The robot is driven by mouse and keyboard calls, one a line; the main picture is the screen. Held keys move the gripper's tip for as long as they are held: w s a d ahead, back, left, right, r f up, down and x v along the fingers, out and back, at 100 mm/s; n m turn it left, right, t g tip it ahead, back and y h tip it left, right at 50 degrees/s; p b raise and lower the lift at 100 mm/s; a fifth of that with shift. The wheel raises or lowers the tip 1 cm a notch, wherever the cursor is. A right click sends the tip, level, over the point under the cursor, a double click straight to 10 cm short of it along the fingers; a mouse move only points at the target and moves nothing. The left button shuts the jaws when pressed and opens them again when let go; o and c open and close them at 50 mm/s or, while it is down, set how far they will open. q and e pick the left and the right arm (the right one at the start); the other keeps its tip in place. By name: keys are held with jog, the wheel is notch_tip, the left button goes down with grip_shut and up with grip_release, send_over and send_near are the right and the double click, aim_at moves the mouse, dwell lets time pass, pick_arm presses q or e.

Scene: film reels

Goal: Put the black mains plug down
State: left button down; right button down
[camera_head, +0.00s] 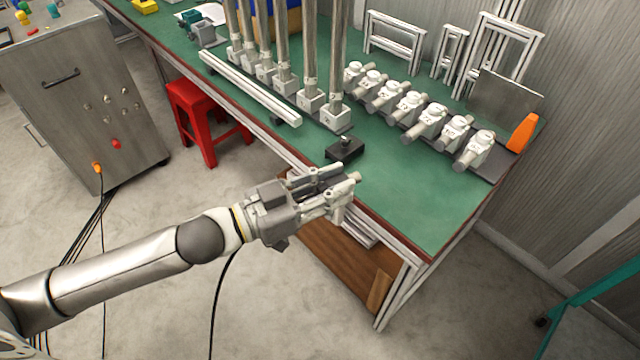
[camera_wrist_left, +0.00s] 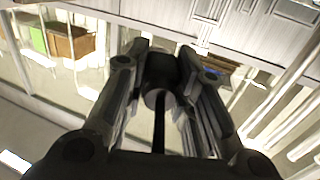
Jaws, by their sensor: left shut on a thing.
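My left gripper (camera_head: 341,178) is over the near edge of the green-topped workbench (camera_head: 410,200), its fingers pointing right. In the left wrist view its fingers (camera_wrist_left: 162,62) are closed around the black mains plug (camera_wrist_left: 158,72). The plug shows as a dark rounded body between the fingers, with a dark cord (camera_wrist_left: 158,128) running back toward the wrist. In the head view the plug is mostly hidden by the fingers. A black cable (camera_head: 218,290) hangs below the gripper toward the floor. I cannot tell whether the plug touches the bench. My right gripper is out of view.
A small black block with a knob (camera_head: 345,150) sits on the bench just beyond the gripper. A row of white-and-grey fittings (camera_head: 430,122) and several upright posts (camera_head: 282,60) stand farther back. The bench's front right corner is clear. A red stool (camera_head: 195,110) stands left.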

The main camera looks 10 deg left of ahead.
pick_arm(q)
jog(key=shift+w+d+m+g+h, duration=0.2)
jog(key=shift+d+m+g+h, duration=0.2)
jog(key=shift+d+g, duration=0.2)
jog(key=shift+w+d+m+g+h, duration=0.15)
jog(key=shift+d+m+g+h, duration=0.15)
jog(key=shift+d+m+g, duration=0.25)
jog(key=shift+a+m+g, duration=0.15)
jog(key=shift+m+g, duration=0.1)
jog(key=shift+g, duration=0.1)
